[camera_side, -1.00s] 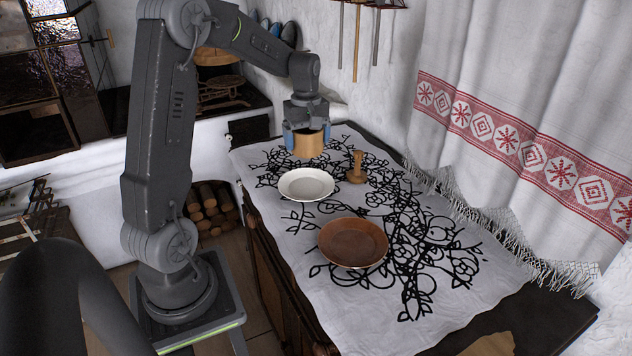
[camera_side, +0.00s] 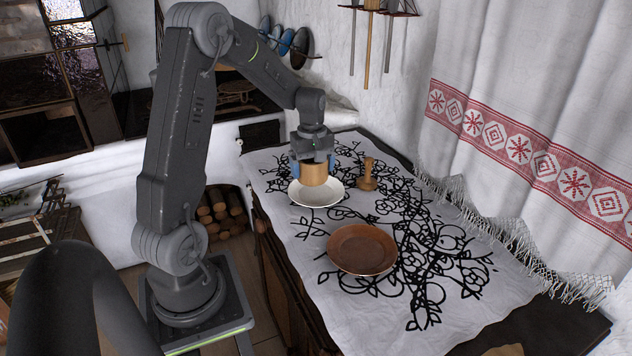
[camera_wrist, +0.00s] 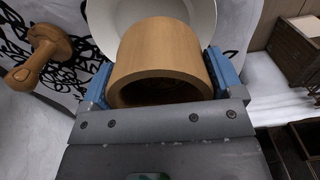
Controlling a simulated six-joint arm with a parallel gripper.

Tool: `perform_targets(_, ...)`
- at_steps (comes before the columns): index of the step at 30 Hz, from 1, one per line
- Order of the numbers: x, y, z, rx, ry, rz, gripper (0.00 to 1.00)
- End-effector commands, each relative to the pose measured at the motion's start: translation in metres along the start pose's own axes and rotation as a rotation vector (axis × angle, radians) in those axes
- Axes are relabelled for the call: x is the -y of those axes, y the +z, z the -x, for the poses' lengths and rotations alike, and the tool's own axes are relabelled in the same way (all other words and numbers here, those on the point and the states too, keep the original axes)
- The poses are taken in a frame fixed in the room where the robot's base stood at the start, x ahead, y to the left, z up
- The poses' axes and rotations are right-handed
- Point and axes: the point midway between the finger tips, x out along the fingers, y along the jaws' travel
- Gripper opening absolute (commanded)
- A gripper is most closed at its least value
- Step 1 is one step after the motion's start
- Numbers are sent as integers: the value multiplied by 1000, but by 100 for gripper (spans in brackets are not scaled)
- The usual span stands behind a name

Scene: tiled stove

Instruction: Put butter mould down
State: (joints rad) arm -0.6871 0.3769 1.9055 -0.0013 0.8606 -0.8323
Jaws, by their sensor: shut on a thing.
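The butter mould (camera_side: 314,174) is a light wooden ring-shaped cylinder. My gripper (camera_side: 313,162) is shut on it, with the blue fingers on either side. In the side view the mould overlaps the far part of a white plate (camera_side: 318,203); I cannot tell whether it touches the plate. In the wrist view the mould (camera_wrist: 165,58) fills the space between the blue fingers (camera_wrist: 160,85), its hollow end towards the camera. The white plate (camera_wrist: 120,18) shows beyond it. A wooden plunger with a knob (camera_side: 368,176) stands on the cloth to the right, and shows in the wrist view (camera_wrist: 42,55).
A brown plate (camera_side: 362,249) sits nearer on the white cloth with black embroidery (camera_side: 310,270). A white curtain with a red band (camera_side: 519,149) hangs at the right. Bare cloth lies between the plates and on the right.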

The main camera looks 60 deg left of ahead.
Motion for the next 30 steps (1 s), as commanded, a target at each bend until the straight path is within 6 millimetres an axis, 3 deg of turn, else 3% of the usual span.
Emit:
perform_targets(5,-9,4,-8,-1,1,0,56)
perform_targets(13,-9,4,-43,0,0,1,56)
perform_targets(26,-9,4,-49,0,1,0,56)
perform_targets(27,-9,4,-49,0,0,0,89)
perform_targets(30,-9,4,-49,0,0,0,99)
